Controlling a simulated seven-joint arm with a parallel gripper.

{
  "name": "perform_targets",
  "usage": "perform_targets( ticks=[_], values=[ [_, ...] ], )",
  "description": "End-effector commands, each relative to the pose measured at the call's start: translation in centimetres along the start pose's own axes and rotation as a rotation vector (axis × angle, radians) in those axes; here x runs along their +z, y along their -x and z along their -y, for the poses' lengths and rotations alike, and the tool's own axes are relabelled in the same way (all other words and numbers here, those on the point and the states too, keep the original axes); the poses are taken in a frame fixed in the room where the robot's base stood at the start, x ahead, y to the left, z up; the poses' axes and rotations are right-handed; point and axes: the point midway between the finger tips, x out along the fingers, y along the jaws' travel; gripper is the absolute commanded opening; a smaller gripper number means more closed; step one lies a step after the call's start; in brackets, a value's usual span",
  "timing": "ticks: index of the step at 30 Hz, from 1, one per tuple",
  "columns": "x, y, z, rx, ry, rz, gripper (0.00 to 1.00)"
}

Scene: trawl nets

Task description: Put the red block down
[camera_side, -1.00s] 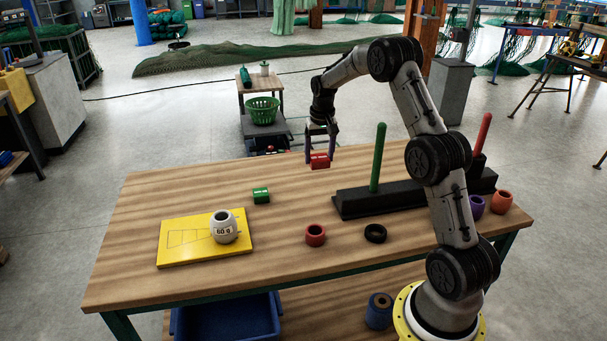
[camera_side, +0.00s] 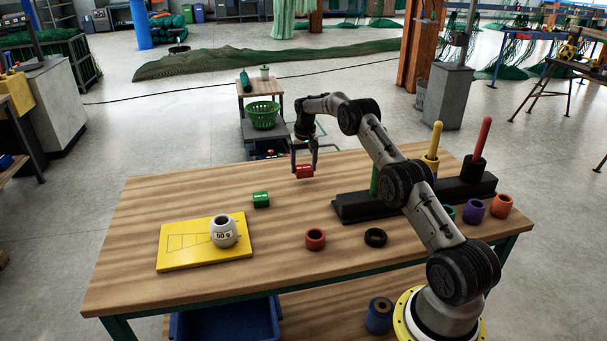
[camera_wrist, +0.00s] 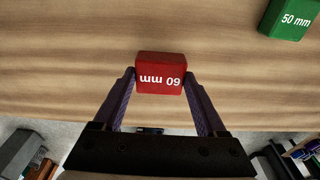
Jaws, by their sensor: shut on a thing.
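The red block (camera_side: 305,172) is between the fingers of my gripper (camera_side: 304,166), near the far edge of the wooden table (camera_side: 190,195). In the wrist view the red block (camera_wrist: 160,72) shows "60 mm" upside down, with one finger against each side. My gripper (camera_wrist: 160,82) is shut on it. The block is low over the tabletop; I cannot tell whether its underside touches the wood.
A green block (camera_side: 261,200) marked 50 mm lies to the left. A red ring (camera_side: 315,239) and a black ring (camera_side: 375,237) lie in front. A black peg base (camera_side: 350,208) stands right. Bare wood surrounds the block.

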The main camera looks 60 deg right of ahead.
Motion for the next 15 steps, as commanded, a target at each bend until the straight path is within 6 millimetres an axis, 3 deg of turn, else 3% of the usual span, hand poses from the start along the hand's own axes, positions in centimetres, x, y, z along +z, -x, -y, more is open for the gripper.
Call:
perform_targets(
  ticks=[8,15],
  values=[
    [0.2,-3.1,0.1,0.000,0.001,0.002,0.15],
    [0.2,-3.3,0.1,-0.001,0.001,-0.001,0.15]
  ],
)
